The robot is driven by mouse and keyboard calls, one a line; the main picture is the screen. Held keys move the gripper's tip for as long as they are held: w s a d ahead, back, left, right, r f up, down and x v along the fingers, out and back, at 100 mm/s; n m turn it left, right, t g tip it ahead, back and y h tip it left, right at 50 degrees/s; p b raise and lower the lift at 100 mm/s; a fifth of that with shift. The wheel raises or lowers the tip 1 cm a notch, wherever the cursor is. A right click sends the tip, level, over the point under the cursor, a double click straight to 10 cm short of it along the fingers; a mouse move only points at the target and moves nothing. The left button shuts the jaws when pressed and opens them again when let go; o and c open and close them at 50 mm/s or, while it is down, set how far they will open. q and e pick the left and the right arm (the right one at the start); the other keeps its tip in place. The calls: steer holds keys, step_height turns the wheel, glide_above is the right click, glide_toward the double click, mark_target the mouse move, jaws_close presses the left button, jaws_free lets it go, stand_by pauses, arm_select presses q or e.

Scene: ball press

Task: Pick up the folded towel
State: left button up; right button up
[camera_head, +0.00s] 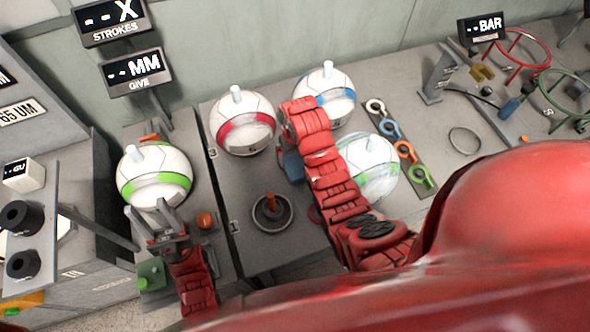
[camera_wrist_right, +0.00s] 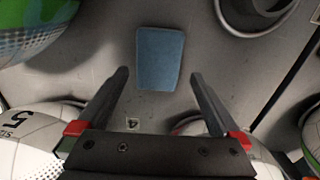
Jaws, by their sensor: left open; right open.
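The folded towel is a small blue rectangle (camera_wrist_right: 160,58) lying flat on the grey bench top in the right wrist view. In the head view a blue patch (camera_head: 293,166) beside my right arm appears to be the towel, partly covered by the arm. My right gripper (camera_wrist_right: 160,74) is open and empty, its two fingers reaching toward either side of the towel's near end; I cannot tell its height above the towel. In the head view my red arm hides this gripper. My left gripper (camera_head: 146,207) is open at the near side of the green-banded ball (camera_head: 153,178).
Around the towel stand a red-banded ball (camera_head: 243,124), a blue-banded ball (camera_head: 325,97), a pale green-patterned ball (camera_head: 372,168) and a dark round holder (camera_head: 272,212) with an orange post. Coloured rings (camera_head: 405,150) lie on a strip to the right.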

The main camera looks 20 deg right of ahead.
mark_target(295, 166)
steer(key=shift+f+p, duration=0.2)
steer(key=shift+p, duration=0.15)
step_height(295, 166, down, 3)
steer(key=shift+d+r+p, duration=0.1)
steer(key=shift+p, duration=0.7)
steer(key=shift+f, duration=0.85)
steer(key=shift+c, duration=0.3)
steer(key=c, duration=1)
steer(key=shift+r, duration=0.15)
